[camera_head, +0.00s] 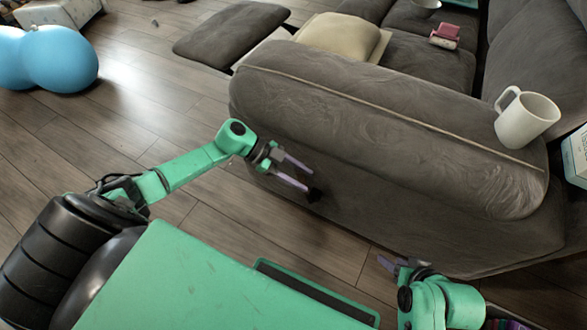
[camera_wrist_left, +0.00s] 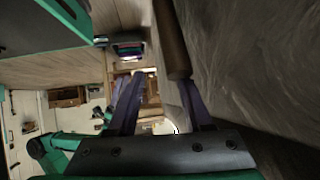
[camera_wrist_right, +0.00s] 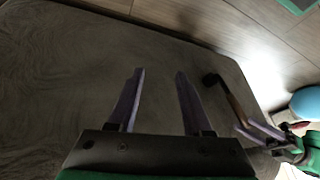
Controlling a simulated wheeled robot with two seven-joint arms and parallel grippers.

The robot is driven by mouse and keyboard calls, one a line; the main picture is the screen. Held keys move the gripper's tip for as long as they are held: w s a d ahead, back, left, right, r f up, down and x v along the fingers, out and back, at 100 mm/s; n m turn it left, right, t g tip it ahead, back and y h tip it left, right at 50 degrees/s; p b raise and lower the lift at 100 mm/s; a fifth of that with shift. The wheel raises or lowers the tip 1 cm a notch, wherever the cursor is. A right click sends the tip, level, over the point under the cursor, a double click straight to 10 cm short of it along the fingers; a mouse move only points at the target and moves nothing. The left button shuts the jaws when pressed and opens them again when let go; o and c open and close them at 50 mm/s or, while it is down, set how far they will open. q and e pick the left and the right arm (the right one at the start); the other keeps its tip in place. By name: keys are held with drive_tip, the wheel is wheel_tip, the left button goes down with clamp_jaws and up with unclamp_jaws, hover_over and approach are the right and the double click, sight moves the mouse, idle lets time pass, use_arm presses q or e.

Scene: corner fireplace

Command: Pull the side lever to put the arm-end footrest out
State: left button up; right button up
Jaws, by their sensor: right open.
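The side lever, a brown shaft with a black knob (camera_head: 315,195), is on the outer side of the grey sofa arm (camera_head: 380,120). Its knob (camera_wrist_right: 210,80) also shows in the right wrist view. My left gripper (camera_head: 300,174) is open beside the sofa arm at the lever. In the left wrist view, the brown shaft (camera_wrist_left: 172,45) appears between its fingers, nearer the right one; contact cannot be told. My right gripper (camera_wrist_right: 157,72) is open and empty, facing the sofa side. A grey padded footrest (camera_head: 220,35) stands out in front of the sofa seat at the upper left.
A white mug (camera_head: 525,120) stands on the sofa arm. A beige cushion (camera_head: 340,36) and a pink item (camera_head: 445,36) lie on the seat. A blue rounded object (camera_head: 50,58) is on the floor at left. The wooden floor (camera_head: 140,110) between is clear.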

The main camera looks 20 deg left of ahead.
use_arm(q)
drive_tip(key=shift+s+a+r, duration=0.15)
drive_tip(key=shift+a, duration=0.5)
drive_tip(key=shift+s+a+r, duration=0.1)
drive_tip(key=shift+a, duration=0.5)
use_arm(e)
drive_tip(key=shift+s+d+r+g+h, duration=0.3)
drive_tip(key=shift+s+d+r, duration=0.1)
drive_tip(key=shift+d, duration=0.25)
use_arm(q)
drive_tip(key=shift+d+r, duration=0.1)
drive_tip(key=s+a+b, duration=0.2)
drive_tip(key=a+b, duration=0.2)
drive_tip(key=a, duration=1.2)
drive_tip(key=shift+a+r, duration=0.15)
use_arm(e)
drive_tip(key=shift+a+f, duration=0.1)
drive_tip(key=shift+f, duration=2.25)
